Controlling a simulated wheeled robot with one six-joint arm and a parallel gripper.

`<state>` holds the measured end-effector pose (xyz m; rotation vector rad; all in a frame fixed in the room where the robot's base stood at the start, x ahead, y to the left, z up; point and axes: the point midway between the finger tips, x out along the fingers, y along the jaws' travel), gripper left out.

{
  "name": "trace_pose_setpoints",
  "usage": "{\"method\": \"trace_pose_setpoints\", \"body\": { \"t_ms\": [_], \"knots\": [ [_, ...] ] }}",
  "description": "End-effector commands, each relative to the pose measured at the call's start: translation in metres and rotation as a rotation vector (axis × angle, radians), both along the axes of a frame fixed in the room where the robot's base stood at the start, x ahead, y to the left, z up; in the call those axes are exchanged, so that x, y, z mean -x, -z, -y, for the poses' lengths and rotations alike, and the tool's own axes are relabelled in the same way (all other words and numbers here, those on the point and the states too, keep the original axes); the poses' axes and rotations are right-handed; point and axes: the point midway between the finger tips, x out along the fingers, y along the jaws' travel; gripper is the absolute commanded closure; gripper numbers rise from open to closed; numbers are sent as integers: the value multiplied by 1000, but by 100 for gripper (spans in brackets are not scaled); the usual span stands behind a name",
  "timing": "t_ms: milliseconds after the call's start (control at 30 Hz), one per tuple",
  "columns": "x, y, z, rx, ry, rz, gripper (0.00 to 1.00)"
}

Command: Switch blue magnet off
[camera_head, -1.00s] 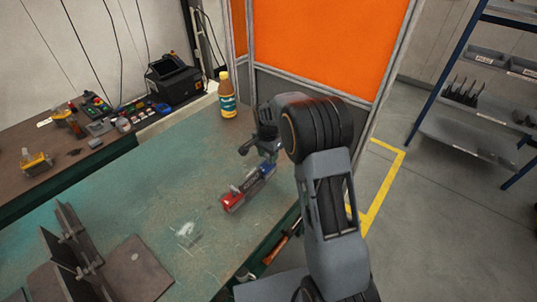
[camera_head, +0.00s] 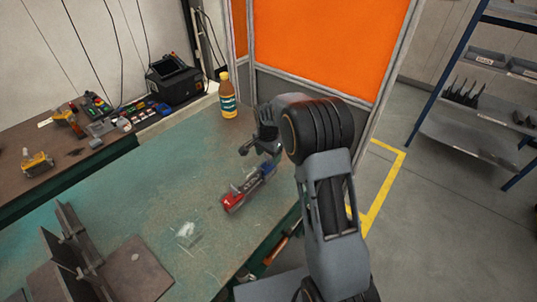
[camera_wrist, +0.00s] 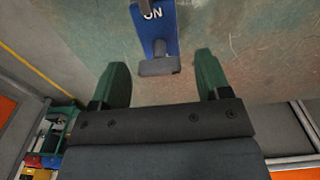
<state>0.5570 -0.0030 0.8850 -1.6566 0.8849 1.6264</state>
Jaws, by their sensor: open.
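The blue magnet (camera_wrist: 153,32) is at the top of the wrist view, with the word ON on its face and a grey T-shaped handle (camera_wrist: 160,67) at its near end. My gripper (camera_wrist: 162,58) is open, its two green fingers apart, one on each side of the handle and not visibly touching it. In the head view the blue magnet (camera_head: 266,169) lies on the bench just below my gripper (camera_head: 262,150), partly hidden by it. A red piece (camera_head: 233,202) lies in line with it, toward the front left.
The green worktable (camera_head: 190,160) is mostly clear. A bottle (camera_head: 227,95) stands at its back edge. Dark steel plates (camera_head: 75,240) stand at front left. An orange screen (camera_head: 315,45) rises behind. A brown side bench (camera_head: 70,165) holds tools and small parts.

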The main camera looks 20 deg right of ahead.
Motion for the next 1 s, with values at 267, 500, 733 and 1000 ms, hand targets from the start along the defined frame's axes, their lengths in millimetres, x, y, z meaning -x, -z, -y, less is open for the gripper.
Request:
{"method": "trace_pose_setpoints", "body": {
  "t_ms": [267, 500, 733, 1000],
  "knots": [
    [-1, -36, -1, 0, -1, 6, 30],
    [-1, -86, -3, 0, -1, 5, 30],
    [-1, -121, -4, 0, -1, 4, 30],
    [0, -137, -4, 0, -1, 2, 30]
  ]
}}
